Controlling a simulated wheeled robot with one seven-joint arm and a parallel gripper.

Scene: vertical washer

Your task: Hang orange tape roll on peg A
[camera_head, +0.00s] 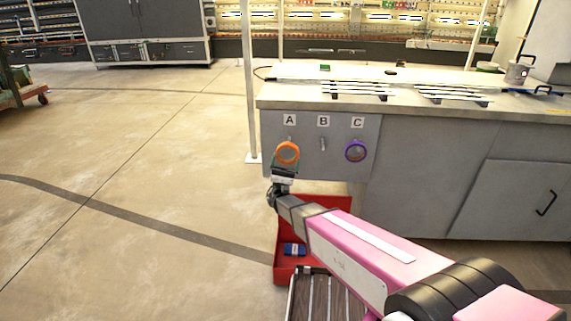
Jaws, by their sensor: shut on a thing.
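The orange tape roll (288,152) is a ring seen face-on, in front of the board below label A. My gripper (284,169) is at the roll's lower edge and shut on it. Peg A (289,138) shows only faintly at the top of the roll; I cannot tell whether the ring is around the peg or in front of it. The grey peg board (310,167) is on the end of the workbench and carries labels A, B and C.
Peg B (323,143) is bare. A purple roll (356,151) hangs at peg C. The workbench (440,111) extends right. A white post (249,90) stands just left of the board.

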